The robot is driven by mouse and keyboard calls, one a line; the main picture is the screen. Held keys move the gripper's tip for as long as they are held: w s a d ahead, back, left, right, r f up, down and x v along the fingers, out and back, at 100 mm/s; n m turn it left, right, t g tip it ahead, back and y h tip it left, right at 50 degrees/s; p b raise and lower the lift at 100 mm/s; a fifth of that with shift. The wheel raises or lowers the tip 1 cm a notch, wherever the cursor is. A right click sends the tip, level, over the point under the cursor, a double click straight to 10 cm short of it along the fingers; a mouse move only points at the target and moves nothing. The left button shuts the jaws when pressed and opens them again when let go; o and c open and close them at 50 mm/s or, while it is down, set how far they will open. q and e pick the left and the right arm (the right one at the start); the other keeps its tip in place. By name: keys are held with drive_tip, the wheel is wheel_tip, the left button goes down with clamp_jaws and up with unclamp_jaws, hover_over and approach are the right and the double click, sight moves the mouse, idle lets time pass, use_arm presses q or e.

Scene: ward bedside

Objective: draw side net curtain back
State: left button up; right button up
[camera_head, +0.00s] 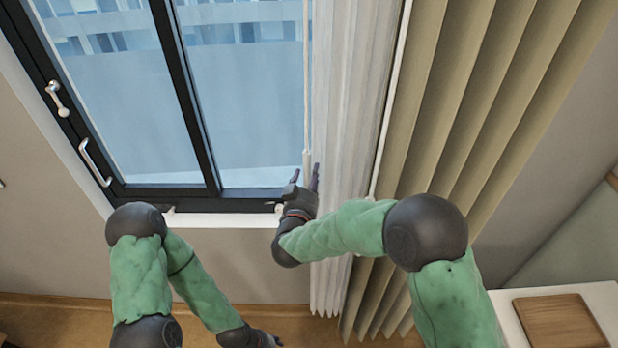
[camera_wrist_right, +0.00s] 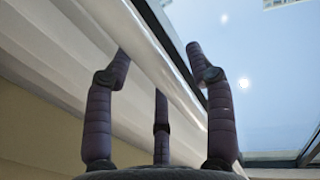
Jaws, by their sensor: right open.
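The white net curtain (camera_head: 347,90) hangs in narrow folds over the right part of the window, gathered beside the beige curtain. My right gripper (camera_head: 304,175) is at the net curtain's left edge, low in front of the window, fingers pointing up. In the right wrist view the gripper (camera_wrist_right: 157,55) is open, and the pale edge of the net curtain (camera_wrist_right: 150,45) runs diagonally between its spread fingers. Whether they touch the cloth I cannot tell. My left gripper (camera_head: 268,340) is low at the bottom edge, partly cut off and apart from the curtain.
The dark-framed window (camera_head: 190,100) has white handles at left and a white sill (camera_head: 225,219) below. Heavy beige curtains (camera_head: 470,100) hang at right. A white cabinet top (camera_head: 598,300) with a brown wooden board (camera_head: 560,322) stands at the lower right.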

clamp_jaws()
drive_tip(key=d, duration=0.4)
drive_tip(key=shift+d+b, duration=0.25)
drive_tip(key=shift+b, duration=0.1)
unclamp_jaws()
drive_tip(key=shift+d, duration=0.25)
